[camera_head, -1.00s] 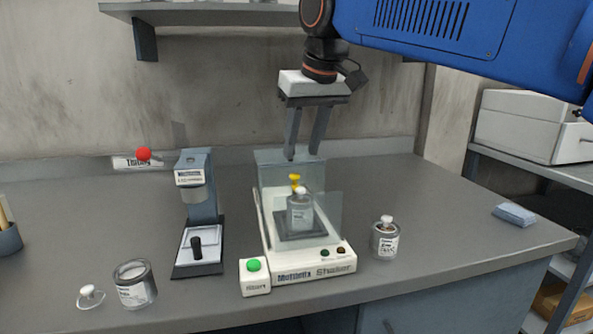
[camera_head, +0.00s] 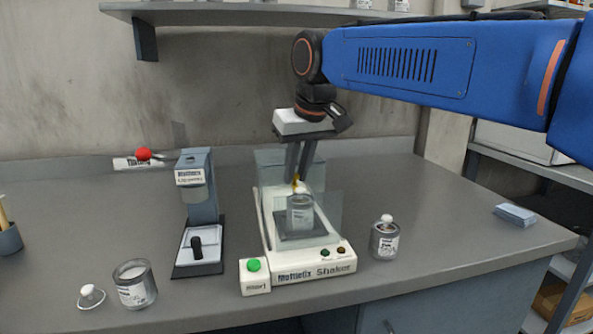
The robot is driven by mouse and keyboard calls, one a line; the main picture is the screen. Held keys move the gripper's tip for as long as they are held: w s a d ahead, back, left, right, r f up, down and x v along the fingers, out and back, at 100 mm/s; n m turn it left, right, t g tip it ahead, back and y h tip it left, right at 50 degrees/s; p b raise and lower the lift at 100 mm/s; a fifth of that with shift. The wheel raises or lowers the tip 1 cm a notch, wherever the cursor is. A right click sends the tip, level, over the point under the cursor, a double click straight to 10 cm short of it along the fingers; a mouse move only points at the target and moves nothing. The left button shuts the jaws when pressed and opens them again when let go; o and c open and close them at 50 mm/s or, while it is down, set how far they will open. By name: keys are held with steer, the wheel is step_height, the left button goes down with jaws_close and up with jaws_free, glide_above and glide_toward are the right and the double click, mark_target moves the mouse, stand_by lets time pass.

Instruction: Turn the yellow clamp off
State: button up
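The yellow clamp (camera_head: 296,184) is a small knob on the shaker (camera_head: 318,271), just behind a grey labelled can (camera_head: 300,214) that stands on the shaker's dark plate. My gripper (camera_head: 297,176) points down from above with its two fingers at the clamp. The fingertips overlap the clamp and hide most of it. The fingers look closer together at this angle. I cannot tell whether they touch or grip the clamp.
Clear panels flank the shaker plate. A green start button (camera_head: 253,265) is at the front left. A blue-grey dispenser stand (camera_head: 198,205) stands left, a closed can (camera_head: 384,240) right, an open can (camera_head: 134,285) and loose lid (camera_head: 91,296) front left. The counter's right side is mostly clear.

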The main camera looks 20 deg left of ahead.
jaws_close()
steer(key=shift+n, duration=0.3)
steer(key=shift+w+d+n+g+y, duration=0.15)
steer(key=shift+n+g+y, duration=0.25)
steer(key=shift+n, duration=0.8)
